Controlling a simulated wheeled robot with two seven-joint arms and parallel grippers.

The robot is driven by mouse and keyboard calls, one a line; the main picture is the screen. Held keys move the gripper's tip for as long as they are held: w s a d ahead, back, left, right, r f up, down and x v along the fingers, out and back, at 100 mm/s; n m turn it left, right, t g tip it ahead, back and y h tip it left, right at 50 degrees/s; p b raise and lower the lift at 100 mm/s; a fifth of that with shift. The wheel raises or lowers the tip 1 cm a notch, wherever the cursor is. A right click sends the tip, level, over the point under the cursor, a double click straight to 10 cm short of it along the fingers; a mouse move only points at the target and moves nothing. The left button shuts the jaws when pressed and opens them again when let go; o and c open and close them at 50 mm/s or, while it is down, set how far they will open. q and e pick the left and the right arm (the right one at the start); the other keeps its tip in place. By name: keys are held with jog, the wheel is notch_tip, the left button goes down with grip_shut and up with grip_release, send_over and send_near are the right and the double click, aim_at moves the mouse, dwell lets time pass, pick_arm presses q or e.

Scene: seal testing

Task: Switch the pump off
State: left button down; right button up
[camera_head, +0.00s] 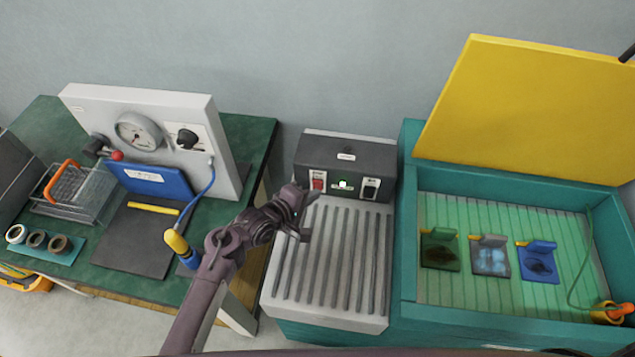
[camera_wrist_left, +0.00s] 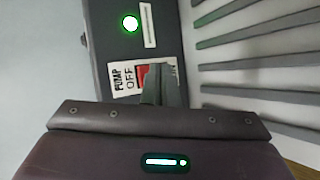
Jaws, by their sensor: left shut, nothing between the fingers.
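The dark grey control box (camera_head: 346,153) stands at the back of the ribbed draining board. On its front are a red switch (camera_head: 318,181), a lit green lamp (camera_head: 342,184) and a black switch (camera_head: 370,188). In the left wrist view, the red switch (camera_wrist_left: 143,76) sits on a white plate reading "PUMP OFF" (camera_wrist_left: 123,79), near the lit lamp (camera_wrist_left: 130,23). My left gripper (camera_head: 304,200) is shut and empty, just in front of the red switch. Its fingertips (camera_wrist_left: 160,72) partly hide the switch and plate; I cannot tell whether they touch.
The ribbed board (camera_head: 332,255) is clear. Right of it stands a teal tank (camera_head: 409,250) with a raised yellow lid (camera_head: 530,110) and several pouches inside. On the left, a green table (camera_head: 250,140) holds a gauge panel (camera_head: 196,112) and a wire basket (camera_head: 72,190).

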dwell(0.5)
pick_arm(q)
jog(key=shift+w+r, duration=0.1)
jog(key=shift+w, duration=0.25)
jog(key=shift+d, duration=0.1)
jog(key=shift+w, duration=0.35)
dwell(0.5)
jog(key=shift+s+p, duration=0.8)
